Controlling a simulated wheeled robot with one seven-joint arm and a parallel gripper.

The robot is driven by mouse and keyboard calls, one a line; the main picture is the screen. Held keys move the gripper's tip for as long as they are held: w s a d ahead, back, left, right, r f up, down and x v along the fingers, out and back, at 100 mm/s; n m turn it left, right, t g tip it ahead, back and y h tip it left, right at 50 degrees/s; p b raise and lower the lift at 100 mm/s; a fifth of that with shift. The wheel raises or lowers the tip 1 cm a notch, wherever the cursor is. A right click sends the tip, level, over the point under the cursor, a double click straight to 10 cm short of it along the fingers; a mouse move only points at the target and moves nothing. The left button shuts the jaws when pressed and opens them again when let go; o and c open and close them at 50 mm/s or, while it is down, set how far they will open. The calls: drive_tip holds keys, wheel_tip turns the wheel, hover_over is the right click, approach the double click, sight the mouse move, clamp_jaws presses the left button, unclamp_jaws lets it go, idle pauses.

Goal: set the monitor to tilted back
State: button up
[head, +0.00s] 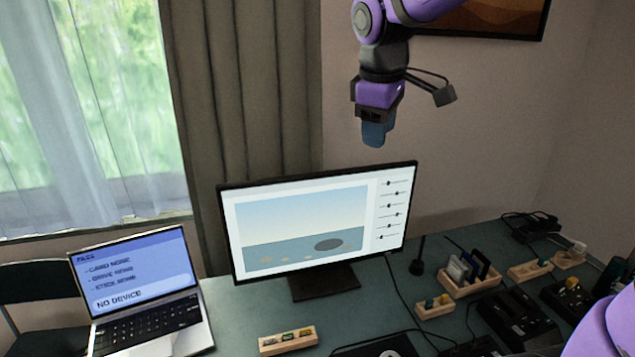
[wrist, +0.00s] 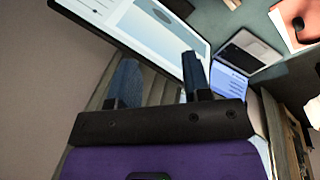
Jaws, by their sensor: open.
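The monitor (head: 310,215) stands on a dark foot on the green table, its screen lit with a landscape picture and a column of sliders. Its exact tilt is hard to judge. My gripper (head: 375,138) hangs above the monitor's upper right edge, clear of it. In the wrist view my gripper's two blue-grey fingers (wrist: 160,80) are apart with nothing between them. The monitor (wrist: 165,30) shows beyond the fingertips there, with its dark edge passing near the right finger. The back of the monitor is hidden in the head view.
An open laptop (head: 135,280) stands left of the monitor. A wooden block with small sticks (head: 288,340) lies in front. Card holders (head: 470,275), black devices (head: 515,318) and cables crowd the right side. A curtain and wall are behind; the air around my gripper is free.

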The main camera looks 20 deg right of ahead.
drive_tip(key=w+a+f+n+g, duration=0.1)
drive_tip(key=w+f+n, duration=0.1)
drive_tip(key=w, duration=0.3)
drive_tip(key=w+a+f+n, duration=0.2)
drive_tip(key=w+n, duration=0.1)
drive_tip(key=w, duration=0.3)
drive_tip(key=n+g+y, duration=0.1)
drive_tip(key=n+y, duration=0.1)
drive_tip(key=n, duration=0.2)
hover_over(324, 172)
wheel_tip(324, 172, down, 5)
drive_tip(key=shift+f, duration=0.15)
wheel_tip(324, 172, down, 11)
drive_tip(key=shift+r, duration=0.1)
clamp_jaws()
